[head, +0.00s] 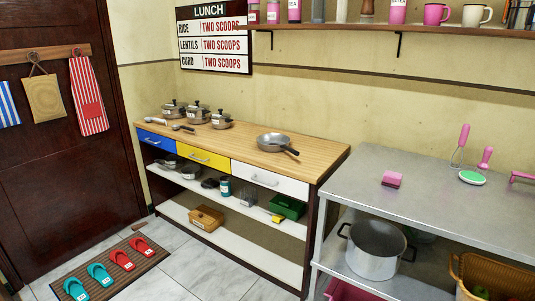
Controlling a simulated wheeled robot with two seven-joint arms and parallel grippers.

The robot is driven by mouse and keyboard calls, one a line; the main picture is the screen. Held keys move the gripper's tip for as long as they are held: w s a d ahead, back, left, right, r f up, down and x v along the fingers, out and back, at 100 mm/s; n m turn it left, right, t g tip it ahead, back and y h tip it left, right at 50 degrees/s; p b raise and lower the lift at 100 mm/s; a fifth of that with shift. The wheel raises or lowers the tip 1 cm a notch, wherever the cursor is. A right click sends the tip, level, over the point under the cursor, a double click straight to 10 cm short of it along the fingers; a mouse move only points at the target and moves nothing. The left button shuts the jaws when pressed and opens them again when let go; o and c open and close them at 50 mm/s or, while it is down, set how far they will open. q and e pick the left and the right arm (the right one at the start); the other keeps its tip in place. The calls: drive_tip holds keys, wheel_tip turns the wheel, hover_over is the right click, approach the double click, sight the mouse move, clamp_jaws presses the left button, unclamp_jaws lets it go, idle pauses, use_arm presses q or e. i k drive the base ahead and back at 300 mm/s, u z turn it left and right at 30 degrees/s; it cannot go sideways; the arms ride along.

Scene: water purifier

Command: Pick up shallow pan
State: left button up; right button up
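A shallow grey metal pan (271,142) with a dark handle sits upright on the wooden top of the drawer cabinet, toward its right end. The handle (288,150) points to the front right. Nothing touches the pan. Neither of my grippers shows in the head view.
Several lidded pots (197,115) and two ladles (183,128) stand or lie at the left of the wooden counter (235,145). A metal table (420,200) with a pink sponge (391,179) adjoins at right. A mat with slippers (122,259) lies on the tiled floor.

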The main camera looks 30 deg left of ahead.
sight(273, 142)
drive_tip(key=u, duration=0.9)
drive_tip(key=i, duration=0.45)
drive_tip(key=u, duration=0.85)
drive_tip(key=i, duration=1.25)
drive_tip(key=u, duration=0.05)
